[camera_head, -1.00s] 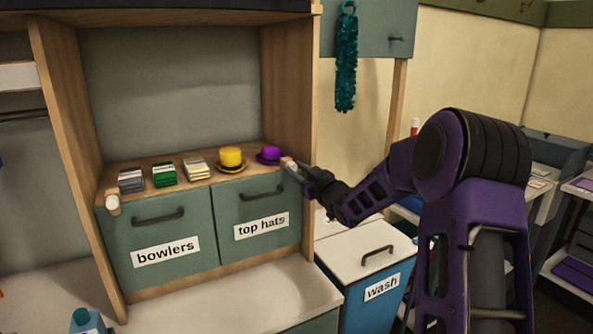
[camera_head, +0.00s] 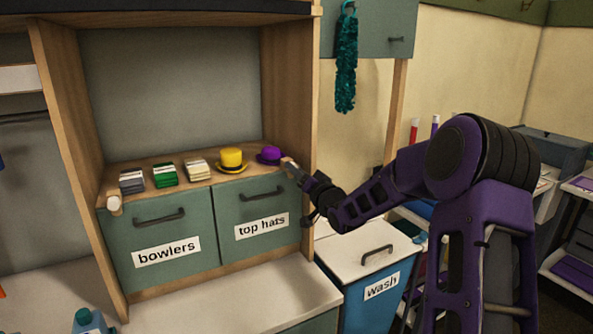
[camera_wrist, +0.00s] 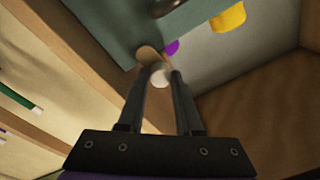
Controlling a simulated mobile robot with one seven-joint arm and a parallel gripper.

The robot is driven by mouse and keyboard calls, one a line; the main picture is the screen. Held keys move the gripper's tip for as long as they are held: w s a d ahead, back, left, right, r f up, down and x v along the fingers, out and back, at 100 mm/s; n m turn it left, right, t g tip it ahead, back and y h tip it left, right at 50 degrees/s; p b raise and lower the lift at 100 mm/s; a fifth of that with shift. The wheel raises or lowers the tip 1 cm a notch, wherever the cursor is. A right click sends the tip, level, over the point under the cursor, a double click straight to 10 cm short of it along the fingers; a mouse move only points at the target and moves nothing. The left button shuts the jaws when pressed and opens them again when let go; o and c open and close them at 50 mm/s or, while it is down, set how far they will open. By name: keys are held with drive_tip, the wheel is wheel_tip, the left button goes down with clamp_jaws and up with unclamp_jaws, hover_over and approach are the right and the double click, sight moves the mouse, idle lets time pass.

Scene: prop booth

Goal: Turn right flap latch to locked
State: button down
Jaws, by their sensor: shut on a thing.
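The right flap latch is a small pale wooden turn-piece at the upper right corner of the "top hats" flap (camera_head: 238,205). Its end shows at my fingertips in the head view (camera_head: 287,162), and its pale rounded body shows between the fingers in the wrist view (camera_wrist: 160,76). My gripper (camera_head: 293,168) reaches it from the right and is shut on it. In the wrist view my fingers (camera_wrist: 161,80) close on either side of it. The fingers hide part of the latch, so I cannot tell its exact angle.
The left latch (camera_head: 114,204) sits by the "bowlers" flap (camera_head: 160,235). A yellow hat (camera_head: 231,158), a purple hat (camera_head: 269,154) and card stacks (camera_head: 165,174) stand on the shelf above. The cabinet's right side panel (camera_head: 289,90) is close to my gripper. A "wash" bin (camera_head: 378,290) stands below my arm.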

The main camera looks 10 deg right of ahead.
drive_tip(key=shift+f+m, duration=0.1)
drive_tip(key=shift+m, duration=0.6)
drive_tip(key=c, duration=0.6)
unclamp_jaws()
drive_tip(key=v, duration=1.7)
drive_tip(key=shift+s+a, duration=0.1)
drive_tip(key=shift+s, duration=0.2)
drive_tip(key=shift+w, duration=0.1)
